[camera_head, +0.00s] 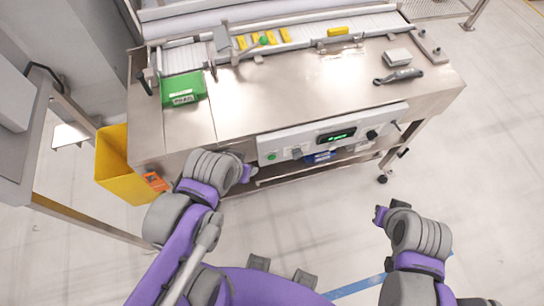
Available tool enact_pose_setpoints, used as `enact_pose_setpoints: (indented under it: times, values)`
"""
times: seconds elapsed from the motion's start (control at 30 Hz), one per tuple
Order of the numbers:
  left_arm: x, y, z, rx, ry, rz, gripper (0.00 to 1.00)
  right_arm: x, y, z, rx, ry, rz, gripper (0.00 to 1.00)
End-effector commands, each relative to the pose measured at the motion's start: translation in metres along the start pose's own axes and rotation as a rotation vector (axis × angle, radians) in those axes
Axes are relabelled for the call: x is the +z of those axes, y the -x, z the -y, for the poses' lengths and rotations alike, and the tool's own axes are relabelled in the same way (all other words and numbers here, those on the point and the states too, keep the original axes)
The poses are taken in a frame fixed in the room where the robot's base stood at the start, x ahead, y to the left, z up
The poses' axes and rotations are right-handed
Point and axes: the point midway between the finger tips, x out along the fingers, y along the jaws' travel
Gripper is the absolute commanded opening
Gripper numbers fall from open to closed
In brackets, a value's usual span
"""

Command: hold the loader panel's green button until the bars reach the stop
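The white loader panel (305,142) is on the front edge of the steel table. Its round green button (272,156) is at the panel's left end, and a lit green display (337,136) is near the middle. My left gripper (249,173) is just left of and below the green button, seemingly apart from it; its fingers are too small to read. My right gripper (380,214) is over the floor to the right, below the panel, its opening unclear. Several yellow bars (270,38) lie on the white conveyor at the back, with another yellow bar (338,31) farther right. I cannot tell which part is the stop.
A green box (183,90) sits at the table's left, above a yellow bin (115,165). A dark-handled tool (399,76) and a small light block (397,55) lie at the right. A black knob (372,134) is on the panel. The tabletop's middle is clear.

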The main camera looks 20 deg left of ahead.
Motion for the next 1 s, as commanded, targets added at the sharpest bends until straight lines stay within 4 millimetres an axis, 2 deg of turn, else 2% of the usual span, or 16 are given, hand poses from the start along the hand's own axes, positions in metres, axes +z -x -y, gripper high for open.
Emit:
enact_pose_setpoints:
  times: [0.2, 0.47, 1.0]
  values:
    - [0.0000, 0.0000, 0.0000, 0.000, 0.000, 0.000, 0.48, 0.0000, 0.0000, 0.0000, 0.000, 0.000, 0.000, 0.00]
    - [0.0000, 0.0000, 0.0000, 0.000, 0.000, 0.000, 0.01, 0.0000, 0.0000, 0.0000, 0.000, 0.000, 0.000, 0.00]
    - [0.0000, 0.0000, 0.0000, 0.000, 0.000, 0.000, 0.00, 0.0000, 0.0000, 0.0000, 0.000, 0.000, 0.000, 0.00]
